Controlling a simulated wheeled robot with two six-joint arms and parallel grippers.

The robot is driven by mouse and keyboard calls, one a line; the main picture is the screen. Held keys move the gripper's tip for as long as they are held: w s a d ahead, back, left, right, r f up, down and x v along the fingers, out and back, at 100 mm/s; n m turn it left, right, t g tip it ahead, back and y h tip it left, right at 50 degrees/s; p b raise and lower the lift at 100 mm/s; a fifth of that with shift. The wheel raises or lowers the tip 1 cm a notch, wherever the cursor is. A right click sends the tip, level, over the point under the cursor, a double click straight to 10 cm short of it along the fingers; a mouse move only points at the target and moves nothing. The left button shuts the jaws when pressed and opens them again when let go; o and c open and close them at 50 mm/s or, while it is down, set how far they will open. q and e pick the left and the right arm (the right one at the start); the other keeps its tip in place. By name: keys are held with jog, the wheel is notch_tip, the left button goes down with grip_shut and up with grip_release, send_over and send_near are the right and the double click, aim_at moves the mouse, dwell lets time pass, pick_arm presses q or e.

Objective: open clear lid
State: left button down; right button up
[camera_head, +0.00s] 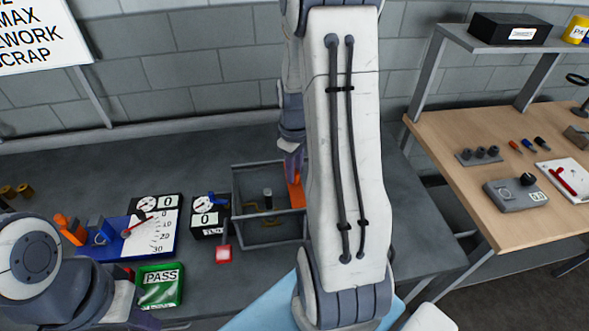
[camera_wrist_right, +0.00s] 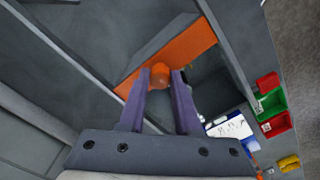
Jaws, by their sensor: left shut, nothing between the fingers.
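A grey-framed box (camera_head: 236,225) with see-through sides stands on the dark bench in the head view. A dark upright peg (camera_head: 268,198) and brass-coloured parts show through it. An orange strip (camera_head: 296,195) lies along its right side, and the strip (camera_wrist_right: 200,42) with an orange knob (camera_wrist_right: 160,77) fills the middle of the right wrist view. My right gripper (camera_wrist_right: 162,76) has its purple fingers against both sides of the knob. My right arm hides the box's right part in the head view. My left gripper (camera_head: 135,318) is low at the left, partly cut off, away from the box.
Left of the box are a dial gauge board (camera_head: 152,230), a small gauge (camera_head: 208,216), a red-ended tag (camera_head: 223,254) and a green PASS bin (camera_head: 160,285). A wooden table (camera_head: 450,150) with tools stands right. A grey wall is behind.

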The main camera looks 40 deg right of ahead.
grip_shut()
dwell(1.1)
